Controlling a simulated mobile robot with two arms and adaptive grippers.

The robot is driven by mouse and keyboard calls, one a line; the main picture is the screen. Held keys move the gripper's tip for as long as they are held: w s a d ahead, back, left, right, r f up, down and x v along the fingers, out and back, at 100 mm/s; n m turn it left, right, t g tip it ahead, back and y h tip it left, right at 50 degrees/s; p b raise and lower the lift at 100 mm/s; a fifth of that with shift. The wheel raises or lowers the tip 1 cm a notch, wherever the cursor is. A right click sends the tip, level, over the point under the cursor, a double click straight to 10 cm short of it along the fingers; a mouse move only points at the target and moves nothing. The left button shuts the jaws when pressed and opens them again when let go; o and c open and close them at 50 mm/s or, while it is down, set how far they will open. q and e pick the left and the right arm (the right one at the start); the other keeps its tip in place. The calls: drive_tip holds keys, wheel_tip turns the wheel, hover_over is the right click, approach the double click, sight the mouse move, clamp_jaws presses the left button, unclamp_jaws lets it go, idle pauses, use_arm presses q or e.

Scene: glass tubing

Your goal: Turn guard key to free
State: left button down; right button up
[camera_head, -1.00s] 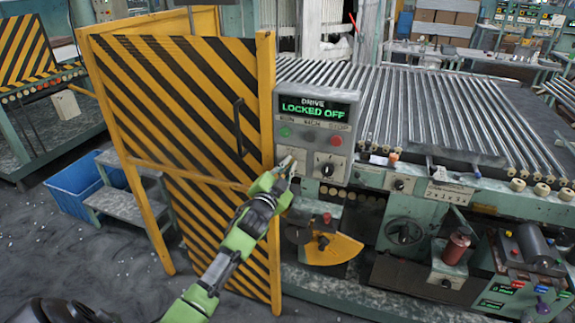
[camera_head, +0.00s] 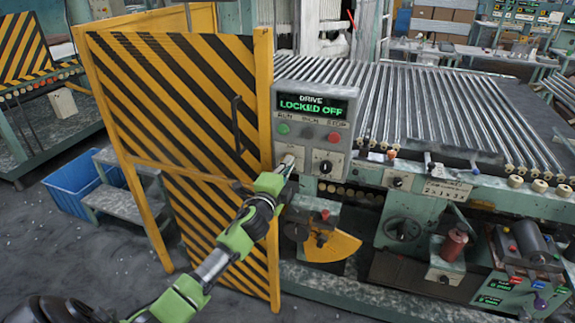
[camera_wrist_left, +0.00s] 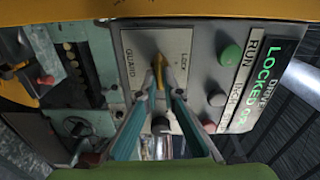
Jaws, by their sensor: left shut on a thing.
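The guard key (camera_wrist_left: 158,72) is a small yellow key on a pale plate marked GUARD and LOCK in the left wrist view. My left gripper (camera_wrist_left: 160,93) has its two teal fingers closed on either side of it and is shut on it. In the head view my left gripper (camera_head: 288,163) reaches the lower left of the grey control panel (camera_head: 350,147), and it hides the key. The panel's display (camera_head: 313,105) reads DRIVE LOCKED OFF in green. My right gripper is not in view.
A yellow and black striped guard gate (camera_head: 190,110) with a dark handle stands just left of the panel. Run and stop buttons and a black knob (camera_head: 325,167) sit close by the gripper. A roller bed (camera_head: 450,110) lies behind and right.

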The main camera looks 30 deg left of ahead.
use_arm(q)
drive_tip(key=shift+f+m, duration=0.1)
drive_tip(key=shift+m, duration=0.3)
drive_tip(key=c, duration=2.2)
unclamp_jaws()
drive_tip(key=shift+s, duration=0.1)
drive_tip(key=v, duration=1.1)
drive_tip(key=shift+s, duration=0.4)
drive_tip(key=shift+f, duration=0.1)
